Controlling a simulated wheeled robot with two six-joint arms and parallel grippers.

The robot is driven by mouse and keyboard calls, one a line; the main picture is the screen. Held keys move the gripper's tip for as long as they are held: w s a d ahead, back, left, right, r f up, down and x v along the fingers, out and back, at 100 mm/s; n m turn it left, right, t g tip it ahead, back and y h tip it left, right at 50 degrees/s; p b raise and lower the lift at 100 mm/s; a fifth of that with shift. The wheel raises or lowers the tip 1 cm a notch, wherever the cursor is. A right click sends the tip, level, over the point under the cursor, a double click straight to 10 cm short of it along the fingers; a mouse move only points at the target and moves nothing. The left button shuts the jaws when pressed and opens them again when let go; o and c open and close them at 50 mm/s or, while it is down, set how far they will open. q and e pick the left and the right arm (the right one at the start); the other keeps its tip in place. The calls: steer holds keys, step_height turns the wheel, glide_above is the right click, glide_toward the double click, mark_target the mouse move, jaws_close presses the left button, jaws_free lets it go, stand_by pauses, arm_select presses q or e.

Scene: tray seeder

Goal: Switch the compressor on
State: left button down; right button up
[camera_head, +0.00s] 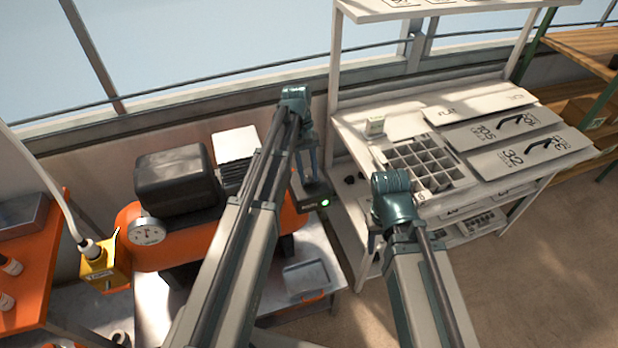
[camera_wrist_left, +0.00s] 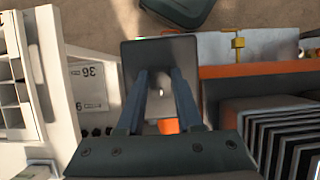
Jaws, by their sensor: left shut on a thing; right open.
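The compressor has an orange tank (camera_head: 180,250), a black motor cover (camera_head: 178,180) and a round gauge (camera_head: 147,231). A dark switch box (camera_head: 312,203) with a glowing green light is at its right end. My left gripper (camera_head: 311,178) reaches down to the top of this box. In the left wrist view, its fingers (camera_wrist_left: 160,88) stand over the dark face of the switch box (camera_wrist_left: 160,52), shut on the switch, which they largely hide. My right gripper (camera_head: 373,242) is open, low beside the white bench, and only partly visible.
A white bench (camera_head: 350,140) on the right holds a compartment tray (camera_head: 420,165) and labelled panels (camera_head: 505,135). A yellow box (camera_head: 100,268) with a hose is at the left. Floor is clear at lower right.

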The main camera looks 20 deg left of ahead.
stand_by(0.3)
arm_select(q)
steer(key=c, duration=0.6)
jaws_free()
steer(key=shift+o, duration=0.2)
steer(key=shift+w+r, duration=0.1)
steer(key=p+v, duration=1.2)
steer(key=v, duration=0.1)
steer(key=shift+w+a+r+p, duration=0.15)
steer(key=shift+w+a+p, duration=0.1)
steer(key=shift+p, duration=0.05)
steer(key=shift+d, duration=0.1)
